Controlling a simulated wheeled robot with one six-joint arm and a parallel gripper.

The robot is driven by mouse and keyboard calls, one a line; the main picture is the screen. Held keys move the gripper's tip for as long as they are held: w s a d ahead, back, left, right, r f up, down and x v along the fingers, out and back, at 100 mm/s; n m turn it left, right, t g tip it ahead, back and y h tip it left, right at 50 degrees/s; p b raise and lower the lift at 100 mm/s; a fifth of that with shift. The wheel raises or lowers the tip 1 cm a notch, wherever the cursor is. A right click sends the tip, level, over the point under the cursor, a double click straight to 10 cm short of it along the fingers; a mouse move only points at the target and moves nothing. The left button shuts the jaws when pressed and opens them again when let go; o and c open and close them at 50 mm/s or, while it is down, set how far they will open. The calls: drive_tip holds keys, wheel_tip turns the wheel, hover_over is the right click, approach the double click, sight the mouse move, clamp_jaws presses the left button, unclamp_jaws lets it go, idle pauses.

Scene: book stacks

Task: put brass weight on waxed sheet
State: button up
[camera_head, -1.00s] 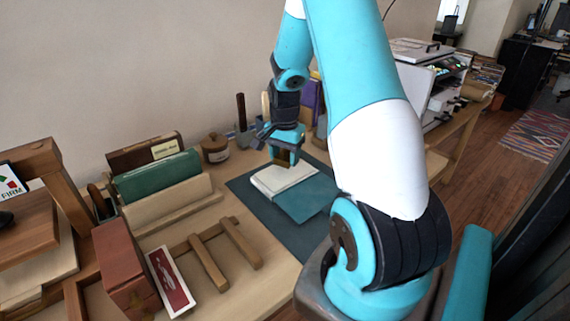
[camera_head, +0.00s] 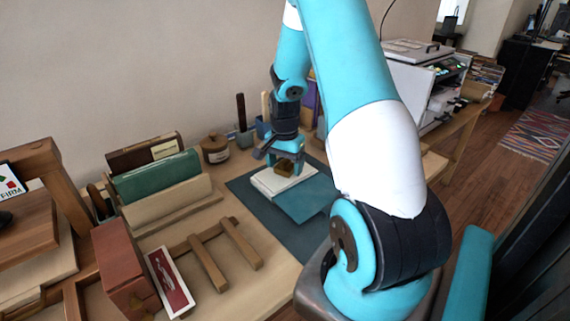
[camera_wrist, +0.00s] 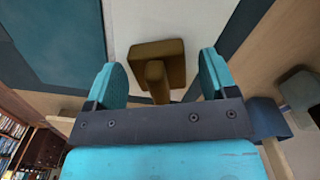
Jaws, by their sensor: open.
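The brass weight (camera_wrist: 174,53) is a squarish brass block with a knob, seen in the wrist view between my open fingers, with a gap on either side. In the head view the brass weight (camera_head: 284,170) appears to rest on the pale waxed sheet (camera_head: 267,184). The sheet lies over a teal book cover on a dark mat, and it also shows in the wrist view (camera_wrist: 128,22). My gripper (camera_head: 286,163) is open, pointing down just above the weight. Its fingers hide part of the weight in the head view.
The dark mat (camera_head: 243,189) surrounds the sheet, with the teal cover (camera_head: 310,200) at right. A lidded wooden pot (camera_head: 215,148) and tool holders stand behind. Left are a green book (camera_head: 155,176) in a rack, a red box (camera_head: 125,262) and wooden bars (camera_head: 208,262).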

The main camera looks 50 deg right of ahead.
wheel_tip(320, 180, up, 12)
drive_tip(key=w+a+r+n+t, duration=0.1)
drive_tip(key=a+r+n, duration=0.15)
drive_tip(key=a, duration=0.35)
drive_tip(key=w+a+r+n, duration=0.1)
drive_tip(key=a+n, duration=0.2)
drive_tip(key=a, duration=0.3)
drive_tip(key=s+a+r+n+y, duration=0.2)
drive_tip(key=s+a+n, duration=0.7)
drive_tip(key=a, duration=0.4)
drive_tip(key=s+a+r+n+g+y, duration=0.1)
drive_tip(key=s+a+r+n+y, duration=0.1)
drive_tip(key=s+a+n, duration=0.7)
drive_tip(key=a+r, duration=0.1)
drive_tip(key=a, duration=0.3)
drive_tip(key=shift+a+r+p, duration=0.25)
drive_tip(key=shift+r+p, duration=0.05)
drive_tip(key=shift+r, duration=0.05)
drive_tip(key=shift+s+r, duration=0.1)
wheel_tip(320, 180, up, 6)
drive_tip(key=p, duration=0.6)
drive_tip(key=shift+r, duration=0.15)
